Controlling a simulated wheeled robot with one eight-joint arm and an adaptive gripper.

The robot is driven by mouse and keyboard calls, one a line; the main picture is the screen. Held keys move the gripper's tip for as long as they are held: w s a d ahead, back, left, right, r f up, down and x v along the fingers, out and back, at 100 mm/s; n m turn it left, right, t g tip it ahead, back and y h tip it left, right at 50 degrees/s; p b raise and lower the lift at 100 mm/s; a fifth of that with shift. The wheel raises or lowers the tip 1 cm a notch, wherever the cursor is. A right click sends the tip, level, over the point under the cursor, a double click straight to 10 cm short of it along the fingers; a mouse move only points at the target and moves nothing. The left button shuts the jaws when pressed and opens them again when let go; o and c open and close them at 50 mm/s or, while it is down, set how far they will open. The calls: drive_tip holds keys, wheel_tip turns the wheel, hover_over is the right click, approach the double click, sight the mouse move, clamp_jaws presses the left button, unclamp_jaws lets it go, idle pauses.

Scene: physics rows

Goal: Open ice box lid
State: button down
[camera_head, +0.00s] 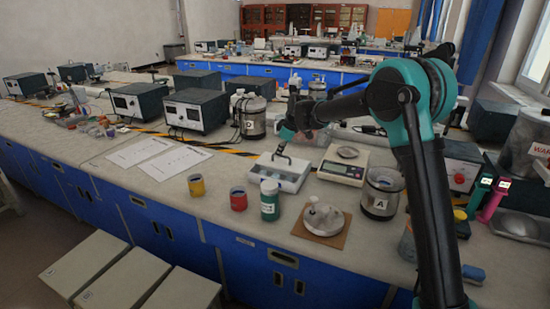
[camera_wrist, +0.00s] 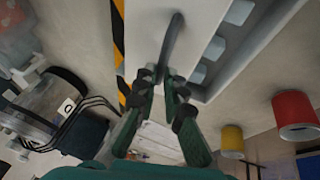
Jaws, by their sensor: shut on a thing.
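The white ice box (camera_head: 284,183) stands on the bench in the middle of the head view. Its pale lid shows in the wrist view (camera_wrist: 145,30), with a dark curved handle (camera_wrist: 172,42) on it. My gripper (camera_wrist: 162,84) is shut on the near end of this handle. In the head view my gripper (camera_head: 281,148) is over the back of the box. In the wrist view pale blocks (camera_wrist: 214,48) show in the box along the right side of the lid, so the lid does not cover everything there. The lid's far edge is out of frame.
A scale (camera_head: 343,170) and steel pot A (camera_head: 381,195) stand right of the box, steel pot D (camera_head: 249,117) behind it. Papers (camera_head: 160,150) lie left.

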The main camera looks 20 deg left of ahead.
drive_tip(key=shift+w, duration=1.05)
drive_tip(key=c, duration=1.6)
unclamp_jaws()
drive_tip(key=shift+d, duration=0.1)
drive_tip(key=v, duration=1.2)
